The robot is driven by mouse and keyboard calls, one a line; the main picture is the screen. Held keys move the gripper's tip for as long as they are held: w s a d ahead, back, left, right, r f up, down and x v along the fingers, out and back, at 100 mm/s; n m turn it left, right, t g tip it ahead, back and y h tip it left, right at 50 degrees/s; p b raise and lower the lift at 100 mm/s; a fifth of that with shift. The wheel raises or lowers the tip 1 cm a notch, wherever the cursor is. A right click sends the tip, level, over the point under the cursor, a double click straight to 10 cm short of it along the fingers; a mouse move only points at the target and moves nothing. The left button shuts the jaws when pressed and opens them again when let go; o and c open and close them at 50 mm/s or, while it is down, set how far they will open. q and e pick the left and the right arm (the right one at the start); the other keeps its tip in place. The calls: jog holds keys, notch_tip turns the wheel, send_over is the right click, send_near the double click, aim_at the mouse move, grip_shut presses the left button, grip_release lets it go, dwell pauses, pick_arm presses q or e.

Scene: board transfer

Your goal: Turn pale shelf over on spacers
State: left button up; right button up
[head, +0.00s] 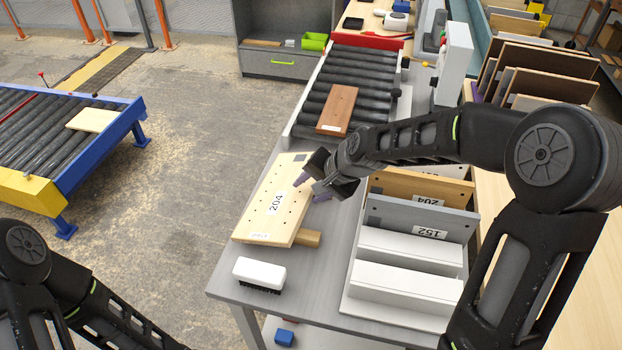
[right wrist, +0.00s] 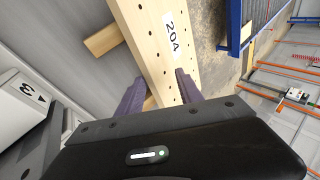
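The pale shelf (head: 262,212), labelled 204 and dotted with small holes, lies face up on the grey table. The end of one wooden spacer (head: 307,239) sticks out at its near right. In the right wrist view, a spacer (right wrist: 104,39) juts from beside the shelf (right wrist: 140,32), and part of a second wooden piece (right wrist: 149,103) shows near the fingers. My right gripper (head: 312,189) is at the shelf's right edge. Its purple fingers (right wrist: 158,90) straddle that edge, with a gap visible on one side. My left gripper is out of view.
A white brush (head: 259,272) stands near the table's front edge. A rack (head: 420,215) with boards marked 204 and 152 is right of the shelf. A brown board (head: 337,108) lies on the roller conveyor behind. A blue-framed conveyor (head: 135,112) stands across the floor at left.

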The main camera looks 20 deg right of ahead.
jog(key=shift+r+p, duration=0.3)
jog(key=shift+p, duration=0.4)
jog(key=shift+f+g+h+p, duration=0.15)
jog(key=shift+g+h+p, duration=0.15)
jog(key=shift+g, duration=0.1)
jog(key=shift+f, duration=0.1)
jog(key=s+d, duration=0.1)
jog(key=s+r, duration=0.1)
jog(key=shift+s+d+r, duration=0.1)
jog(key=shift+s+d, duration=0.25)
